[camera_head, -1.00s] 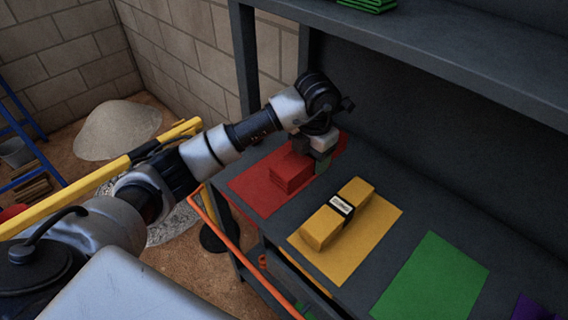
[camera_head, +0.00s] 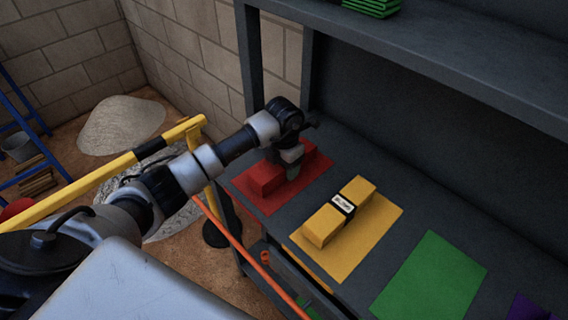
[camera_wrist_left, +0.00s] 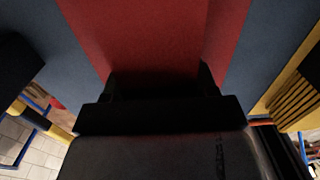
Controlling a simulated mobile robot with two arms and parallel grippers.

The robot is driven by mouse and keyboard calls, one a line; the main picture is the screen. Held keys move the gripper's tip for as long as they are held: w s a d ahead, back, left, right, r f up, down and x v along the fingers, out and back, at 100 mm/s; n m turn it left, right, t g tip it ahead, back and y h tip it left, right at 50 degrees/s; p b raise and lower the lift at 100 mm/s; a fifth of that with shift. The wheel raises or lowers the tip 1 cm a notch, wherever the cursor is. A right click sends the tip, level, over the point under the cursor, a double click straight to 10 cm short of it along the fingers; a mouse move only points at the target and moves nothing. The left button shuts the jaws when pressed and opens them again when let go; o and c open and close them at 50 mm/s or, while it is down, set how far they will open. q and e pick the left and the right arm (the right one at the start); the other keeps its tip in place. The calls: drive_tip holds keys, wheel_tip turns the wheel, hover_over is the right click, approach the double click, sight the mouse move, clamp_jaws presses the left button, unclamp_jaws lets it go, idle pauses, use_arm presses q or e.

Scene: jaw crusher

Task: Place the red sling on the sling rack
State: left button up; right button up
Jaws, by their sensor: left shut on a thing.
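The red sling (camera_head: 265,179) is a folded red block lying on or just over the red mat (camera_head: 274,206) at the left end of the rack shelf (camera_head: 350,165). I cannot tell whether it touches the mat. My left gripper (camera_head: 291,172) points down over the sling's middle and is shut on it, with an end showing on each side. In the left wrist view the red sling (camera_wrist_left: 150,35) fills the space beyond the dark fingers (camera_wrist_left: 158,85). The gripper hides the sling's middle. My right gripper is not in view.
A yellow sling (camera_head: 322,224) with a black band lies on a yellow mat (camera_head: 378,222) to the right. A green mat (camera_head: 432,275) is bare. An upper shelf (camera_head: 440,55) overhangs, holding a green sling (camera_head: 372,8). A yellow-black barrier (camera_head: 100,180) stands left.

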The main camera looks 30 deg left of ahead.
use_arm(q)
drive_tip(key=o, duration=0.8)
drive_tip(key=shift+f, duration=0.15)
drive_tip(key=shift+c, duration=0.2)
drive_tip(key=o, duration=0.5)
drive_tip(key=shift+c, duration=0.2)
drive_tip(key=shift+r, duration=0.7)
wheel_tip(320, 180, up, 11)
drive_tip(key=shift+r+b, duration=0.1)
drive_tip(key=shift+b, duration=0.45)
